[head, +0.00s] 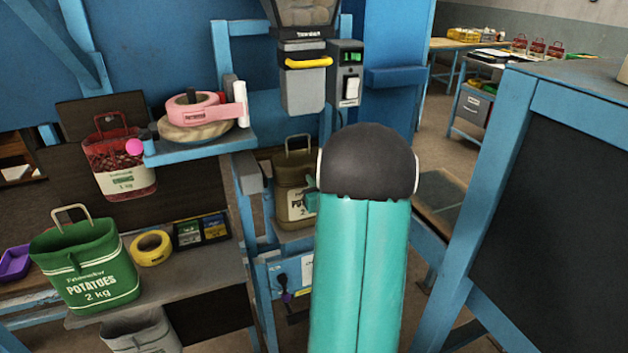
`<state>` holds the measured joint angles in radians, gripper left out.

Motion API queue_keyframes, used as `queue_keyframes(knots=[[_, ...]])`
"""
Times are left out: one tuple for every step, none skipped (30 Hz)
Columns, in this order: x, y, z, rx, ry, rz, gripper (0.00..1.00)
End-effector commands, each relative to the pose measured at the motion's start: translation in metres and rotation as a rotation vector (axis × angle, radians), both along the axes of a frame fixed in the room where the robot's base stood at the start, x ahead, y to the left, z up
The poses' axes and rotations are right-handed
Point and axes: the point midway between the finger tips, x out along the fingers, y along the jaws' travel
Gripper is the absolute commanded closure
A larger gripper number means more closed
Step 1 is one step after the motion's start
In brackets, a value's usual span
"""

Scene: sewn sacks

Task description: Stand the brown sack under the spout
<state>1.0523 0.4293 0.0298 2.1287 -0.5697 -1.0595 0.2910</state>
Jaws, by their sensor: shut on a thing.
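The brown sack (290,178) is upright below the spout (303,92), with its handle up and a pale potato label on its front. It is at the grey platform (290,238) of the blue filling stand; I cannot tell whether its base bears fully on it. My teal arm with its black joint hides the sack's right side. Only a small teal part of my gripper (312,202) shows, against the sack's right front; it is shut on the sack. The fingertips are mostly hidden. The spout has a yellow handle bar.
A green potato sack (85,268) stands on the left bench beside a yellow tape roll (151,248). A red sack (122,165) hangs behind. A shelf (200,150) holds a pink tape dispenser (200,113). A blue-framed dark panel (555,200) closes the right side.

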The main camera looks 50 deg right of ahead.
Motion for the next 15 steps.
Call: queue_keyframes(knots=[[0.0005, -0.0005, 0.0021, -0.005, -0.005, 0.000, 1.00], [0.0005, -0.0005, 0.0012, -0.004, -0.006, 0.000, 1.00], [0.0000, -0.0001, -0.0018, 0.000, 0.000, 0.000, 0.89], [0.0000, -0.0001, -0.0017, 0.000, 0.000, 0.000, 0.83], [0.0000, -0.0001, -0.0016, 0.000, 0.000, 0.000, 0.77], [-0.0002, -0.0001, -0.0016, 0.000, 0.000, 0.000, 0.73], [-0.0002, -0.0001, -0.0016, 0.000, 0.000, 0.000, 0.73], [-0.0002, -0.0001, -0.0015, 0.000, 0.000, 0.000, 0.73], [-0.0002, -0.0001, -0.0015, 0.000, 0.000, 0.000, 0.73], [-0.0002, -0.0001, -0.0015, 0.000, 0.000, 0.000, 0.73], [-0.0002, -0.0001, -0.0015, 0.000, 0.000, 0.000, 0.73], [-0.0002, -0.0001, -0.0015, 0.000, 0.000, 0.000, 0.73], [-0.0002, -0.0001, -0.0014, 0.000, 0.000, 0.000, 0.73], [-0.0002, -0.0001, -0.0010, 0.000, 0.000, 0.000, 0.73], [-0.0002, -0.0002, 0.0003, 0.000, 0.000, 0.000, 0.73]])
